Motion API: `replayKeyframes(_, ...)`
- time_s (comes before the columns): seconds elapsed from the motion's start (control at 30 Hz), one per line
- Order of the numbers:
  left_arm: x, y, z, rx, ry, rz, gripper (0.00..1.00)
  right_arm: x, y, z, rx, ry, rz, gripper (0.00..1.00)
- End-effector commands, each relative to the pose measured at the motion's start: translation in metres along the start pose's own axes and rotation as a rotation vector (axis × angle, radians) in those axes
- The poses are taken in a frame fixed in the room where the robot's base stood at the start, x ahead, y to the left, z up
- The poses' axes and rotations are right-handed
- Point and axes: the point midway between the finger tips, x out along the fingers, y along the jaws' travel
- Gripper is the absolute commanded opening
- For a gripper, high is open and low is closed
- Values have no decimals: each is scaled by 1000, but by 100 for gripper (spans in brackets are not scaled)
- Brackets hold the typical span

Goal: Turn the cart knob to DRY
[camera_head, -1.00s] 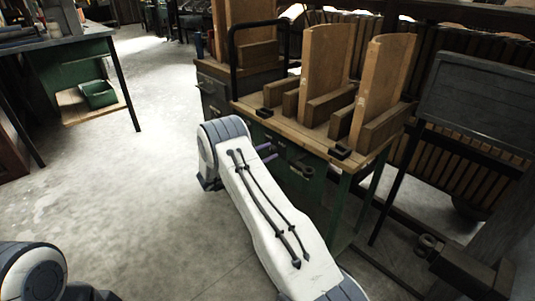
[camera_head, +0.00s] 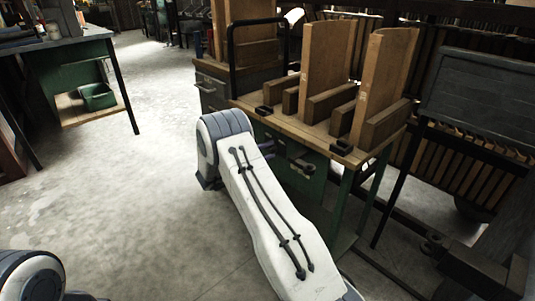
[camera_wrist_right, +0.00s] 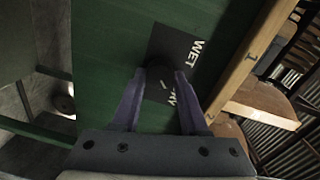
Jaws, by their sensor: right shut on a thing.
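The cart (camera_head: 318,185) has a green front panel, which fills much of the right wrist view (camera_wrist_right: 105,45). A black label plate (camera_wrist_right: 172,42) on the panel reads WET at its upper right; lettering lower down is partly covered by a finger. The dark round knob (camera_wrist_right: 159,74) sits on this plate. My right gripper (camera_wrist_right: 160,82) has its two purple fingers on either side of the knob, shut on it. The knob's pointer direction cannot be told. In the head view my right gripper (camera_head: 268,148) shows partly at the cart's front, behind my forearm. My left gripper is out of view.
Wooden boards and blocks (camera_head: 325,60) stand on the cart's wooden top (camera_head: 288,122), beside a black handle bar (camera_head: 231,58). A dark board on legs (camera_head: 475,95) stands at the right. A green workbench (camera_head: 75,75) is at the left. Open floor (camera_head: 130,190) lies between.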

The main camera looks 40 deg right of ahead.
Motion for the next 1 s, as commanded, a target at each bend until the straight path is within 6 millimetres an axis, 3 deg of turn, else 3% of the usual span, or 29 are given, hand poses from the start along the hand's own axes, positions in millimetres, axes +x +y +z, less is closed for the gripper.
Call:
replayKeyframes(0.6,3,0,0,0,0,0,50,-2,2,1,39,-5,3,0)
replayKeyframes(0.63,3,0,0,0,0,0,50,-2,2,1,39,-5,3,51)
replayKeyframes(0.7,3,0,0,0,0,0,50,-2,2,1,39,-5,3,74)
replayKeyframes(1.0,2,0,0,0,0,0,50,0,1,0,39,-2,1,74)
